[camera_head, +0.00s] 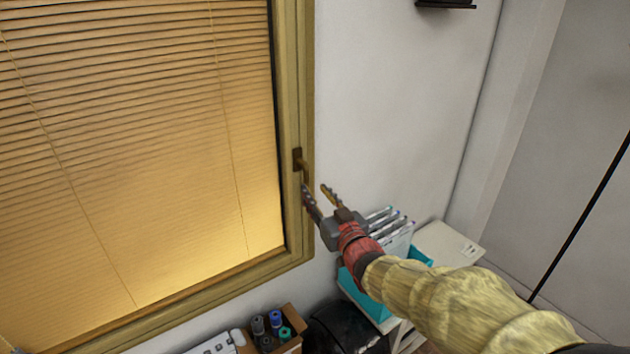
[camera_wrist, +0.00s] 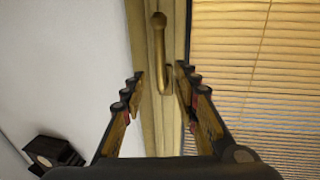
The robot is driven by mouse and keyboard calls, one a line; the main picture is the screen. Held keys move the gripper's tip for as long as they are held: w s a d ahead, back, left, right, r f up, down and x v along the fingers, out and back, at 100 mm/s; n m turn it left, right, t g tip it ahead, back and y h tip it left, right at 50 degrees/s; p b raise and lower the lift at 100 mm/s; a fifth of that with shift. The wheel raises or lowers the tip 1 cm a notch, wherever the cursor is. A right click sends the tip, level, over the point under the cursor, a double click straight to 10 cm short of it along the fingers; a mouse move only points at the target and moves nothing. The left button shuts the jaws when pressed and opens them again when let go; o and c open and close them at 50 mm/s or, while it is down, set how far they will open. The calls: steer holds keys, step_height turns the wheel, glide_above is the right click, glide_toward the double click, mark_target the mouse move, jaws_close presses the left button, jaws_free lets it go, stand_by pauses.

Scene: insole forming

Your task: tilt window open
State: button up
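The window (camera_head: 150,120) has a yellow-brown frame and lowered blinds, and it looks shut in the head view. Its brass handle (camera_head: 304,163) sits on the right side of the frame. In the wrist view the handle (camera_wrist: 158,52) stands upright in the picture, ahead of my gripper and between the lines of its fingers. My gripper (camera_head: 317,194) is open and empty, just below and to the right of the handle. The wrist view shows its two fingers (camera_wrist: 160,88) spread on both sides of the handle. I cannot tell whether they touch it.
Below the window are a box with bottles (camera_head: 290,342), a black rounded object (camera_head: 345,330) and a teal holder (camera_head: 366,298) with several pens or files. A white surface (camera_head: 446,243) lies at the right.

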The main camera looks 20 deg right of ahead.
mark_target(308, 183)
steer(key=w, duration=0.4)
steer(key=w+a, duration=0.1)
steer(key=w, duration=0.2)
steer(key=shift+w+p, duration=0.1)
steer(key=shift+p, duration=0.25)
steer(key=shift+c, duration=0.3)
jaws_close()
stand_by(0.3)
